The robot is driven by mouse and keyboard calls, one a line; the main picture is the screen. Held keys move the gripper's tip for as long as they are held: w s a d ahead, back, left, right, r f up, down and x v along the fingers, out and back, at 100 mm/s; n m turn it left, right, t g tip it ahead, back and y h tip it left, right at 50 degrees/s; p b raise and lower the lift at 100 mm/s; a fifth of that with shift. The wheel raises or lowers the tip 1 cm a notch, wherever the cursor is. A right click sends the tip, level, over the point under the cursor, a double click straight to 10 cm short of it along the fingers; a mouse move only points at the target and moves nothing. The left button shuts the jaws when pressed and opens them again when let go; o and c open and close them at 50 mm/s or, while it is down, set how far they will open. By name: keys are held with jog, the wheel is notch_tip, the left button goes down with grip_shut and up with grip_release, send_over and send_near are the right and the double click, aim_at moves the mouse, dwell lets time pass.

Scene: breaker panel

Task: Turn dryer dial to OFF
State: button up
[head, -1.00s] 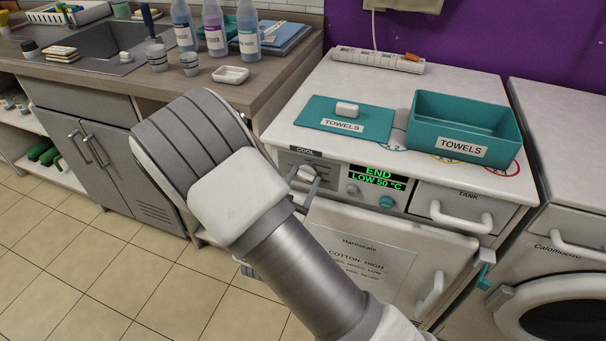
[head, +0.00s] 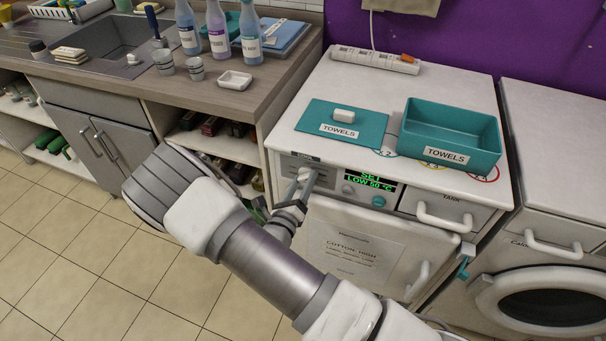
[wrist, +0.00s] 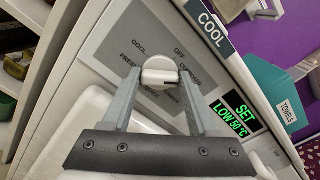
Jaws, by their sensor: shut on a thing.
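The dryer dial (wrist: 160,70) is a round white knob on a grey panel. Words are printed around it, including COOL, OFF, FRESH and QUICK. My gripper (wrist: 158,78) is shut on the dial, one finger on each side of it. A dark mark shows on the lower part of the knob; I cannot tell which word it points to. In the head view the dial (head: 304,174) is partly hidden by my fingers. The dryer's display (head: 371,183) reads SET, LOW 50 °C in green; it also shows in the wrist view (wrist: 236,117).
A teal towel bin (head: 450,128) and a flat teal TOWELS lid (head: 341,129) with a white handle lie on the dryer top. The dryer door (head: 350,245) is below, the TANK drawer (head: 447,209) to the right. A washer (head: 560,220) stands at right.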

jog(key=n+p, duration=0.3)
jog(key=n, duration=0.2)
jog(key=shift+n, duration=0.3)
jog(key=shift+n+p, duration=1.1)
jog(key=shift+n, duration=1.1)
jog(key=o, duration=1.3)
jog(key=shift+o, duration=0.2)
jog(key=v, duration=1.7)
jog(key=shift+s, duration=0.2)
jog(key=shift+r+p, duration=0.1)
jog(key=shift+p, duration=0.2)
